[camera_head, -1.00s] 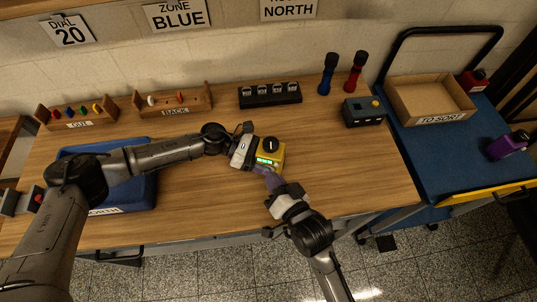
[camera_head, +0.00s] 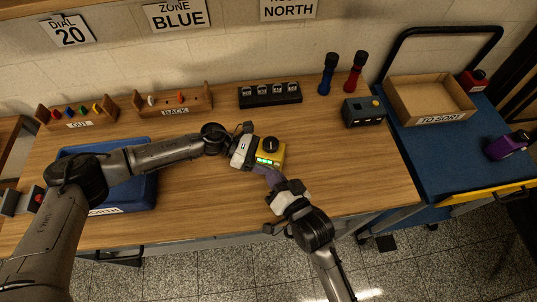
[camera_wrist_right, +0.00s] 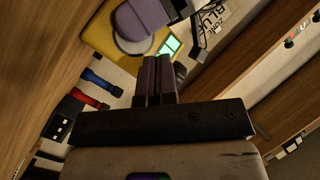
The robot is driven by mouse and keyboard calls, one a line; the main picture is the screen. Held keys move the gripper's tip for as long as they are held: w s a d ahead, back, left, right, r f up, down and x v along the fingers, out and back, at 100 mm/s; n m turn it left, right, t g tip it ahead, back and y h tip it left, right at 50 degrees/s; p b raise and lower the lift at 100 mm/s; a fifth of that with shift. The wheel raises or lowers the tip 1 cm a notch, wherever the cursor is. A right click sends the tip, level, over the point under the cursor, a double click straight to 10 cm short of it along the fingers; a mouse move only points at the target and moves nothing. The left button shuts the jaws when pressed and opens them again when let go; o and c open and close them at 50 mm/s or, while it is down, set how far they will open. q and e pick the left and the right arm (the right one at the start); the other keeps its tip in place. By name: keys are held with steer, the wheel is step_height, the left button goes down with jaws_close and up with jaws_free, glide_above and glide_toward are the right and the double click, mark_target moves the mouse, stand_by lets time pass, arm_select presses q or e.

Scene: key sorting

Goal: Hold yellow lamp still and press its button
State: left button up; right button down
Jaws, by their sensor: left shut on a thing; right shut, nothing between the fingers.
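The yellow lamp (camera_head: 276,156) stands on the wooden table, with a black round knob on top and a lit green strip on its front. My left gripper (camera_head: 258,156) is shut on the lamp from its left side. In the right wrist view the yellow lamp (camera_wrist_right: 92,35) shows with its green display, partly covered by purple-padded fingers. My right gripper (camera_head: 270,176) is shut and empty, its tips close to the lamp's near front side. In the right wrist view its fingers (camera_wrist_right: 154,75) lie together just below the display. I cannot tell whether they touch the lamp.
A blue tray (camera_head: 145,196) lies under my left arm. A cart (camera_head: 470,150) on the right carries a cardboard box (camera_head: 440,118). The table right of the lamp is clear.

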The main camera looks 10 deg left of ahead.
steer(key=shift+w, duration=0.25)
steer(key=shift+s, duration=0.1)
stand_by(0.3)
steer(key=shift+s, duration=0.65)
steer(key=shift+s, duration=3)
arm_select(q)
steer(key=o, duration=0.8)
